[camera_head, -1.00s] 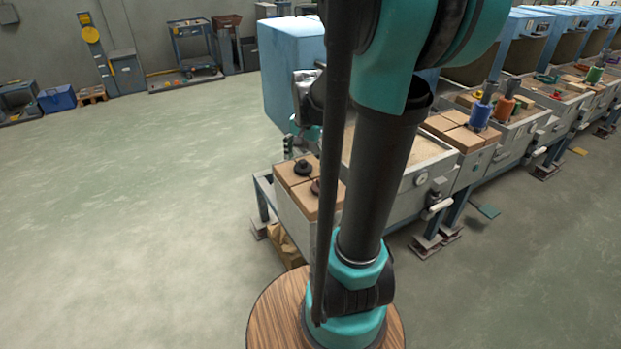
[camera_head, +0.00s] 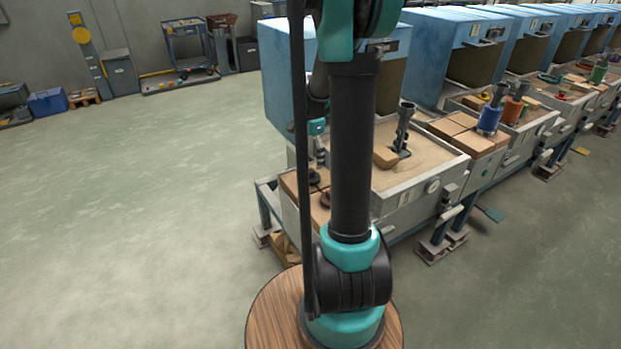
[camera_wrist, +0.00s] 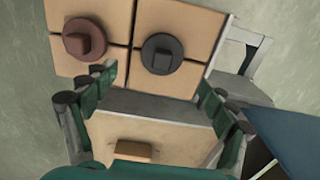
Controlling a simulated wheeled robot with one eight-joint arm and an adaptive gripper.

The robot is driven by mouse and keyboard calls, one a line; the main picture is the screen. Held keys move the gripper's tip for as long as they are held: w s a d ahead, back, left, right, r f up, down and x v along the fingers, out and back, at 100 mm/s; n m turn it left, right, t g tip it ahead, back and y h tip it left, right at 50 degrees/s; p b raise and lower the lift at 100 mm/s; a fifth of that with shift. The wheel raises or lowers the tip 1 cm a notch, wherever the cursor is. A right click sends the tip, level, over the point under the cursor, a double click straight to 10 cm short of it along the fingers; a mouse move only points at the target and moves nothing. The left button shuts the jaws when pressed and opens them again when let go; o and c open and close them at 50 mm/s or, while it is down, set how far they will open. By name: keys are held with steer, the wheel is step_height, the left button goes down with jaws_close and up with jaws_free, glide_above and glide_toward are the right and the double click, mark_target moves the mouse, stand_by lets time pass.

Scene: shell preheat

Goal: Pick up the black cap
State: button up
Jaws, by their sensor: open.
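The black cap (camera_wrist: 162,54), a round disc with a raised square knob, lies on the tan blocks in the wrist view. In the head view the black cap (camera_head: 313,177) is partly hidden near my arm. My gripper (camera_wrist: 157,92) is open and empty. Its green-padded fingers spread to the left and right of the cap's line, with the cap just beyond their tips in the picture. A similar reddish-brown cap (camera_wrist: 82,40) lies to the left of it; in the head view it is half behind my arm. My gripper (camera_head: 318,160) is above the blocks there, mostly unclear.
A sand-filled tray (camera_head: 408,197) adjoins the blocks, with a dark upright tool (camera_head: 404,127) and a brown block (camera_head: 385,157) in it. A blue-hooded box (camera_head: 287,75) stands behind. More stations run to the right. The floor at left is clear.

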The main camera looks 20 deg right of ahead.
mark_target(310, 171)
steer(key=shift+w+a+f, duration=0.1)
steer(key=shift+w+f, duration=0.05)
steer(key=shift+f, duration=3.8)
steer(key=c, duration=1.3)
steer(key=shift+o, duration=0.2)
steer(key=shift+r, duration=0.1)
